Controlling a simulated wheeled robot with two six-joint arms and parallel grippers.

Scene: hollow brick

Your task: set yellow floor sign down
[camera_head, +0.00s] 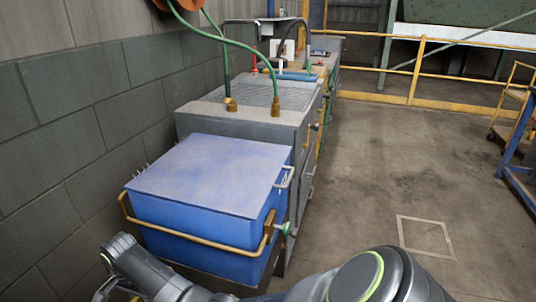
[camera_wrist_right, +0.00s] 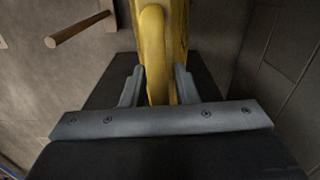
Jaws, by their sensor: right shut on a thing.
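The yellow floor sign (camera_wrist_right: 154,50) shows in the right wrist view as a yellow upright piece running up out of the frame. My right gripper (camera_wrist_right: 159,88) is shut on it, with one grey finger on each side. Only part of the sign shows, so its lower end and whether it touches the floor are hidden. In the head view my arm crosses the bottom edge, and its wrist is at the lower left beside the blue box.
A blue box (camera_head: 207,174) with a brass rail stands against the block wall (camera_head: 70,90), before a grey sink bench (camera_head: 245,118). A pale square outline (camera_head: 425,237) marks clear floor at right. A yellow railing (camera_head: 412,86) stands behind. A brown rod (camera_wrist_right: 80,28) shows beside the sign.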

